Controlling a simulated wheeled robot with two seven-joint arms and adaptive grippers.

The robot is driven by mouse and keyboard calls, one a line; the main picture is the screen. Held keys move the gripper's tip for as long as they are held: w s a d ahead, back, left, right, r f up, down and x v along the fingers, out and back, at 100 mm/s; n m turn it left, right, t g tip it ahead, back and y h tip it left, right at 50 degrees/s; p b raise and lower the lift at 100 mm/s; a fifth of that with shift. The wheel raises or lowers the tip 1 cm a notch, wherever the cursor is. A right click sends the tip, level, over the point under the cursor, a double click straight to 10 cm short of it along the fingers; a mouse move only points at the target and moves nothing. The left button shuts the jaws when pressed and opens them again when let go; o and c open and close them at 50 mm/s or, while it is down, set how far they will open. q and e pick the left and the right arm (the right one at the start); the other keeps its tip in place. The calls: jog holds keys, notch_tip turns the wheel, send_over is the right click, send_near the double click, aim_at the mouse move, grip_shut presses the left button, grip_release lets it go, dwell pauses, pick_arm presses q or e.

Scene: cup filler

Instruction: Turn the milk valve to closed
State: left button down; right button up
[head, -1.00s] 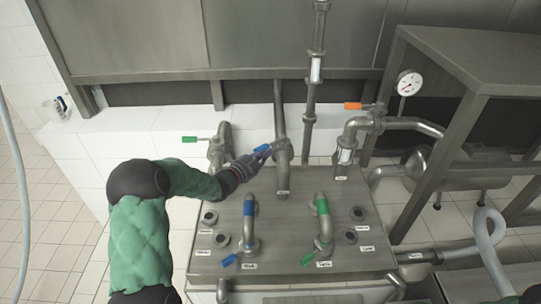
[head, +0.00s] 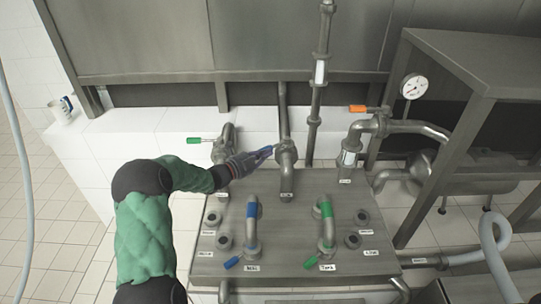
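A valve (head: 286,157) with a blue handle (head: 266,150) sits on the middle vertical pipe behind the steel cabinet top. The handle points left from the valve. My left gripper (head: 262,156) is at this handle, with its fingers beside or around it. The fingers cover part of the handle, so their gap is hard to see. In front, a blue-banded spout (head: 251,222) has a small blue lever (head: 231,263) and a label (head: 252,268) that is too small to read surely. My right gripper is not in view.
A green-handled valve (head: 221,150) stands left of the gripper, close to my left wrist. An orange-handled valve (head: 377,123) and a gauge (head: 414,86) are at the right. A green-banded spout (head: 327,228) stands on the cabinet top (head: 290,211). A mug (head: 60,109) is at the far left.

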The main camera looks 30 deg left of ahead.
pick_arm(q)
jog(key=shift+w+a+m+g+h, duration=0.2)
jog(key=shift+a+m+g+h, duration=0.1)
jog(key=shift+a+m+h, duration=0.3)
jog(key=shift+w+a, duration=0.1)
jog(key=shift+a, duration=0.2)
jog(key=w+a, duration=0.1)
jog(key=a, duration=0.1)
jog(key=w+a+b, duration=0.1)
jog(key=shift+w+a+b, duration=0.2)
jog(key=shift+a+b, duration=0.1)
jog(key=shift+a, duration=0.1)
jog(key=shift+r, duration=0.1)
